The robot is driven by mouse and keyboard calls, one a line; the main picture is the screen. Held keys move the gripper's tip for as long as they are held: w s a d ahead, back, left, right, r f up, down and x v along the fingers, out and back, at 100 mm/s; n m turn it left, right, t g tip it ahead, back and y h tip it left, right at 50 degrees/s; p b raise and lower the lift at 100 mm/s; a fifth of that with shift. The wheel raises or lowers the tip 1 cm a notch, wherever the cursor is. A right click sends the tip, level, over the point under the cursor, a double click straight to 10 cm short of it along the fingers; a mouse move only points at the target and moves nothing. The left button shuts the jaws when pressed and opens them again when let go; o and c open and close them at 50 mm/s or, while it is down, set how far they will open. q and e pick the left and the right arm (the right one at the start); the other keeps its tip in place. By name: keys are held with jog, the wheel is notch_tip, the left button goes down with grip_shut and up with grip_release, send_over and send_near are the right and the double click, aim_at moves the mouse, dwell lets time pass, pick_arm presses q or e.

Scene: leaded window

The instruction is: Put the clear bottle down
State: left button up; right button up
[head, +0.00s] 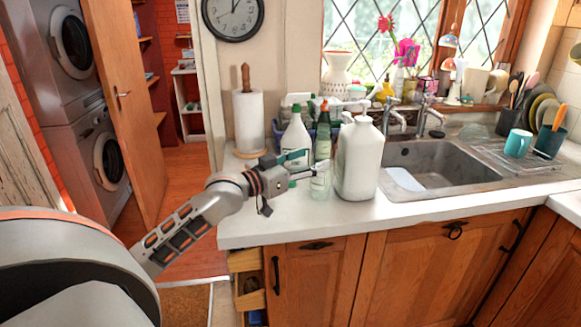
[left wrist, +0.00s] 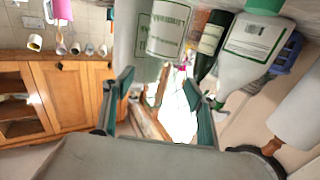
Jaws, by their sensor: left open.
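The clear bottle (head: 320,184) stands upright on the white counter (head: 270,222), near its front edge, left of a big white jug (head: 360,160). My left gripper (head: 314,170) is at its upper part, coming in from the left. In the left wrist view the two green-padded fingers (left wrist: 160,98) stand wide apart. The clear bottle with its printed label (left wrist: 168,30) shows beyond and between them. No grip on it is visible. Whether a finger still touches it, I cannot tell. My right gripper is not in view.
A white green-capped bottle (head: 296,142) and a green bottle (head: 322,142) stand close behind. A paper towel roll (head: 249,122) is at the back left, the sink (head: 440,165) at the right. The counter's front left part is free.

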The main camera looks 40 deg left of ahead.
pick_arm(q)
jog(key=s+a, duration=0.1)
jog(key=s, duration=0.6)
jog(key=shift+a, duration=0.15)
dwell(0.5)
